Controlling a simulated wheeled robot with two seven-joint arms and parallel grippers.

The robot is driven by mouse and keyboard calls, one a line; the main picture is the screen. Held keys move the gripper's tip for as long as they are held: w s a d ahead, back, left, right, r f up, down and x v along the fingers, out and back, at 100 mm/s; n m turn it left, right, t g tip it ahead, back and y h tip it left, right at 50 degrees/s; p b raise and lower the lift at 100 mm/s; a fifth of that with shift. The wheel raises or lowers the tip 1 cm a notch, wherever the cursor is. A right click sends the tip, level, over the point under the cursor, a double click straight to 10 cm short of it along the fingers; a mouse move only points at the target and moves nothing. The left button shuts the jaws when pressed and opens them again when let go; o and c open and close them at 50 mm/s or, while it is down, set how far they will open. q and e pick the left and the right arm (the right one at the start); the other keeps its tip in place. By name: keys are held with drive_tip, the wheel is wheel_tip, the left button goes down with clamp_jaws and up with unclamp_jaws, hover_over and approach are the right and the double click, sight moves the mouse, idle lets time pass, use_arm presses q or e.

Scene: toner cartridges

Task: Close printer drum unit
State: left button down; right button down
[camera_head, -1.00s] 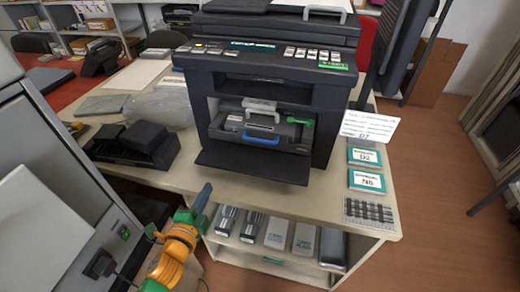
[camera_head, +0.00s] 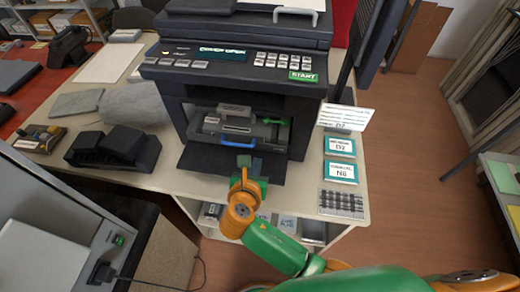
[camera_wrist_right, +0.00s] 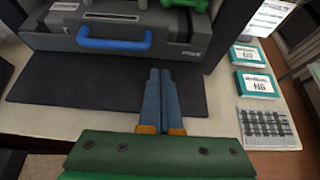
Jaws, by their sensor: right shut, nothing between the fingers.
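The dark printer (camera_head: 245,80) stands on the table with its front cover (camera_head: 222,164) folded down flat. Its display reads "COVER OPEN". The grey drum unit (camera_head: 238,134) sits in the front opening, with a blue handle (camera_head: 238,143) at its front and a green lever (camera_head: 276,122) at its right. In the right wrist view the drum unit (camera_wrist_right: 90,38) and blue handle (camera_wrist_right: 114,41) lie ahead of my gripper. My right gripper (camera_head: 246,162) is shut and empty, over the folded cover and short of the handle; its fingertips (camera_wrist_right: 160,75) lie side by side. My left gripper is out of view.
A black device (camera_head: 114,147) sits to the left. Toner boxes stand on the shelf below. A grey cabinet (camera_head: 60,225) is at the lower left.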

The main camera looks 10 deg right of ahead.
sight(265, 126)
drive_tip(key=w, duration=0.1)
drive_tip(key=w+d, duration=0.1)
drive_tip(key=w, duration=0.3)
drive_tip(key=shift+d+f, duration=0.35)
drive_tip(key=w+d+b, duration=0.1)
drive_tip(key=w, duration=0.1)
drive_tip(key=w+b, duration=0.1)
drive_tip(key=w, duration=0.2)
drive_tip(key=w+d, duration=0.1)
drive_tip(key=w, duration=0.2)
drive_tip(key=shift+d+f+b, duration=0.2)
drive_tip(key=shift+d+b, duration=0.1)
drive_tip(key=shift+b, duration=0.1)
drive_tip(key=shift+w+d+r, duration=0.15)
drive_tip(key=shift+w, duration=0.2)
drive_tip(key=shift+r, duration=0.35)
